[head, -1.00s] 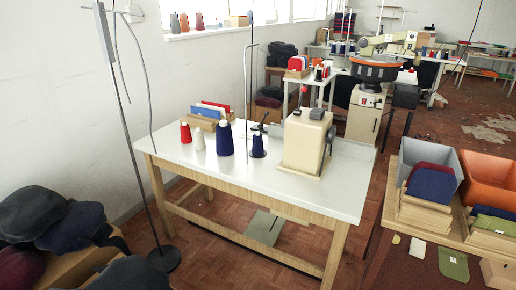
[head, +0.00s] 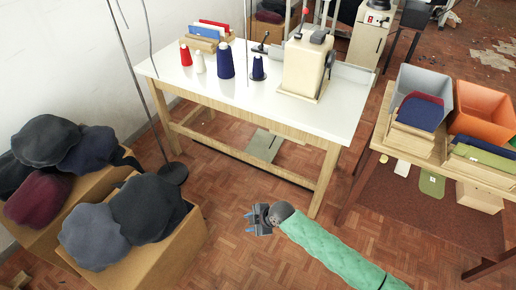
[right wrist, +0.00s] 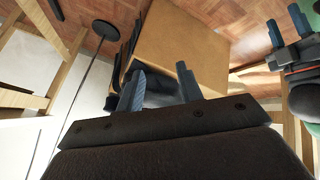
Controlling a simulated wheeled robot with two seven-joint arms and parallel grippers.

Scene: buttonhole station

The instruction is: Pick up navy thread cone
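A tall navy thread cone (head: 225,62) stands upright on the white table (head: 215,96). A smaller navy thread cone (head: 258,69) stands to its right, beside a thin upright rod. A white cone (head: 199,64) and a red cone (head: 185,56) stand to the left of the tall one. My right gripper (head: 262,217) is in front of the table, well away from the cones. In the right wrist view its fingers (right wrist: 160,88) are apart with nothing between them. My left gripper (right wrist: 287,32) shows at the right edge of the right wrist view, fingers apart.
A cream machine (head: 305,65) stands right of the cones, and a box of folders (head: 203,42) behind them. Boxes of dark caps (head: 150,255) are at the left. A side table at right holds a grey bin (head: 425,85) and an orange bin (head: 483,110).

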